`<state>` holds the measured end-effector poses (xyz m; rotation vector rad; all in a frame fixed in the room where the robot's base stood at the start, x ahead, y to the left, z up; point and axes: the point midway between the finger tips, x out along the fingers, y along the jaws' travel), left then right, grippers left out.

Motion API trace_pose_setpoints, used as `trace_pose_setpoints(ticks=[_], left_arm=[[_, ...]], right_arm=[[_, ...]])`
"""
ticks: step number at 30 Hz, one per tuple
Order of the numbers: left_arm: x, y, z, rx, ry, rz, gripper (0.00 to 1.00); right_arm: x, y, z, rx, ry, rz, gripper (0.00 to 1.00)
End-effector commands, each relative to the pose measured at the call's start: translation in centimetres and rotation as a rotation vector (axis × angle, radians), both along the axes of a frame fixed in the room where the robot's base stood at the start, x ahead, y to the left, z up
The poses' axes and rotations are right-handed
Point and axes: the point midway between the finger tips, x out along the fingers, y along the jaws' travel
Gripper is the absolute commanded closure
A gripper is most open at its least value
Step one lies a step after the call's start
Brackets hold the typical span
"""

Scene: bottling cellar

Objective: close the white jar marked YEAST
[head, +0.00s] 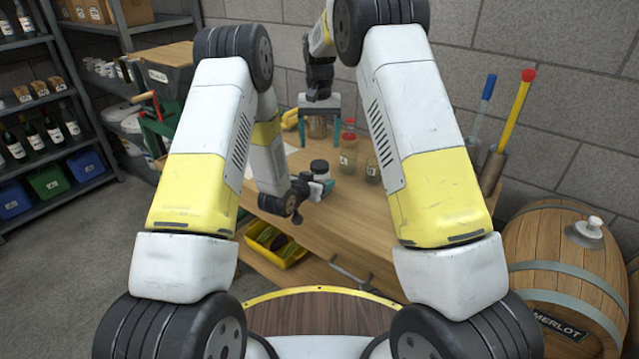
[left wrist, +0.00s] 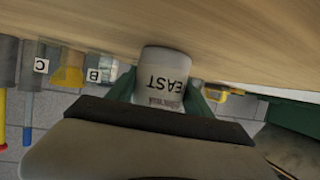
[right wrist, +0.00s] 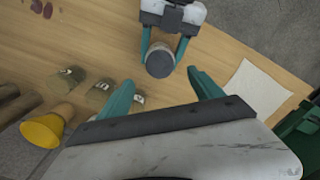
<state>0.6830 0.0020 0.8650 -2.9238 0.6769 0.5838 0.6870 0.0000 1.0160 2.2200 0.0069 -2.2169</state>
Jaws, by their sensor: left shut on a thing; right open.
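The white YEAST jar (left wrist: 165,85) is between the teal fingers of my left gripper (left wrist: 165,95), which is shut on it. The left wrist view shows it upside down, with part of the lettering readable. In the head view the jar (head: 322,178) is upright with a dark lid (head: 319,166) on top. The lid's dark round top (right wrist: 160,63) shows in the right wrist view. I cannot tell whether it is tight. My right gripper (head: 320,104) is open and empty, above and behind the jar; its spread fingers show in the right wrist view (right wrist: 162,92).
Labelled glass jars (head: 348,152) stand behind on the wooden bench (head: 350,215), one with a red top. A white sheet (right wrist: 258,92) lies on the bench. Tall tubes with red and blue tops (head: 515,110) stand at the right. A barrel (head: 565,255) is on the right.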

Motion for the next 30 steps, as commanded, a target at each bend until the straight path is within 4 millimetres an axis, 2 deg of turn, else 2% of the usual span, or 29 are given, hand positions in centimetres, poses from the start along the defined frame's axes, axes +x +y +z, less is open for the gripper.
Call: trace_pose_setpoints(ticks=[3, 7, 12, 19, 20, 21, 23, 30], left_arm=[[0.0, 0.0, 0.1, 0.0, -0.001, 0.0, 1.0], [0.0, 0.0, 0.1, 0.0, -0.001, 0.0, 1.0], [0.0, 0.0, 0.1, -0.001, -0.002, 0.0, 1.0], [0.0, 0.0, 0.1, -0.001, -0.002, 0.0, 1.0], [0.0, 0.0, 0.1, -0.001, -0.002, 0.0, 0.35], [0.0, 0.0, 0.1, -0.001, -0.002, 0.0, 0.27], [0.0, 0.0, 0.1, 0.0, -0.001, 0.0, 0.15], [0.0, 0.0, 0.0, 0.0, -0.001, 0.0, 0.15]], right_arm=[[0.0, 0.0, 2.2, 0.0, -0.002, 0.0, 0.25], [0.0, 0.0, 3.8, -0.001, -0.001, -0.001, 0.25], [0.0, 0.0, 4.5, -0.001, 0.001, -0.001, 0.25], [0.0, 0.0, 4.5, -0.001, 0.001, -0.001, 0.25], [0.0, 0.0, 4.5, -0.001, 0.001, -0.001, 0.25], [0.0, 0.0, 4.5, -0.001, 0.001, -0.001, 0.25], [0.0, 0.0, 4.5, -0.001, 0.001, -0.001, 0.25], [0.0, 0.0, 4.5, -0.001, 0.001, -0.001, 0.25]])
